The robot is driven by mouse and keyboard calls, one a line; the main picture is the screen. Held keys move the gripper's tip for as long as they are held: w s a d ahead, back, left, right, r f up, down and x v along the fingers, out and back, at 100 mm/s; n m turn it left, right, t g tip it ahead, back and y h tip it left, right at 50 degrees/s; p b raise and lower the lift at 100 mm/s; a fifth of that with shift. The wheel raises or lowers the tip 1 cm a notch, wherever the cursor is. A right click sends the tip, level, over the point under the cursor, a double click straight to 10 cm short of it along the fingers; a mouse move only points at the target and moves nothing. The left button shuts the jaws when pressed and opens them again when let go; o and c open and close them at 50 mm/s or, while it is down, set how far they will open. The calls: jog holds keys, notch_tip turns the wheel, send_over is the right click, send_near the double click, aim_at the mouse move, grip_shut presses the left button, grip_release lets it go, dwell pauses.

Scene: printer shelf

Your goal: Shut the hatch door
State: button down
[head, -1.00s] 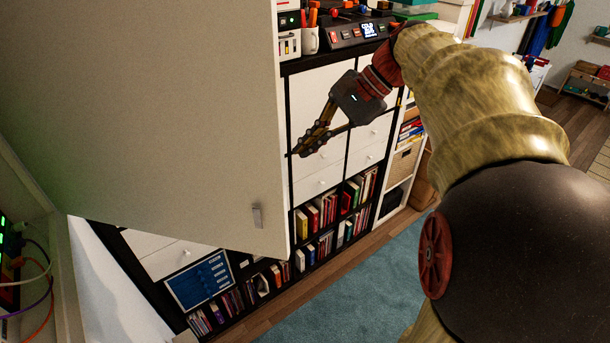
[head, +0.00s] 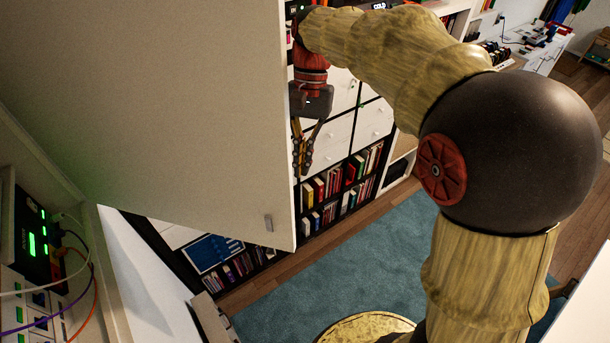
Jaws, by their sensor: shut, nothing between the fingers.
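The hatch door (head: 170,110) is a large pale panel that fills the upper left of the head view. My gripper (head: 302,172) points downward just right of the door's free edge, above the handle's height. Its fingers are shut and empty. The left side of the gripper lies very close to the door edge in the picture; I cannot tell if it touches. The hatch opening (head: 75,190) shows at the left, with a device and cables inside.
A black device with green lights (head: 38,243) and loose cables (head: 85,285) sit at the left. Behind the door stands a shelf with white drawers (head: 372,125) and books (head: 325,187). A blue rug (head: 320,265) covers open floor below.

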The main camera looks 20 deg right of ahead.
jog(key=s+a+f+p, duration=0.2)
jog(key=s+a+f, duration=0.2)
jog(key=s+f, duration=0.2)
notch_tip(320, 180, down, 2)
jog(key=shift+f, duration=0.1)
jog(key=shift+s, duration=0.2)
dwell(0.3)
